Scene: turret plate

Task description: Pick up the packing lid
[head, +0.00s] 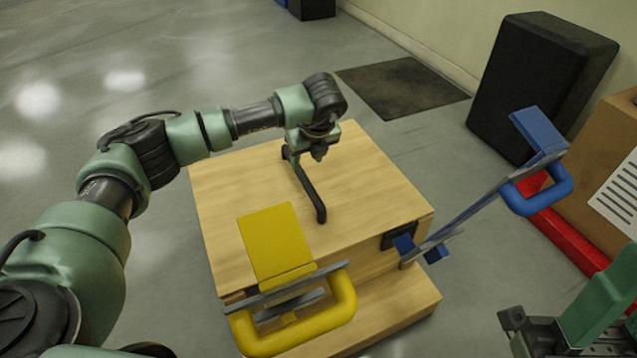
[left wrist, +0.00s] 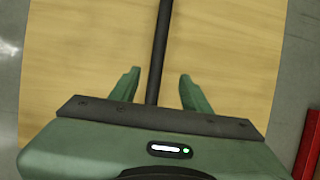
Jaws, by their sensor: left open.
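The packing lid (head: 380,190) is the pale wooden top of a box in the middle of the head view. A black bar handle (head: 312,192) runs along it. My left gripper (head: 318,153) is over the far part of the handle, pointing down. In the left wrist view, the open left gripper (left wrist: 157,78) has one finger on each side of the black handle (left wrist: 158,45), with gaps on both sides. The lid's wood (left wrist: 225,50) fills most of that view. My right gripper (head: 530,335) is at the lower right, partly cut off.
A yellow-handled clamp (head: 275,245) is at the box's front side. A blue-handled clamp (head: 540,190) leans outward at its right. A black case (head: 540,85), a cardboard box (head: 600,170) and a red bar (head: 570,235) are at the right. Floor at the upper left is clear.

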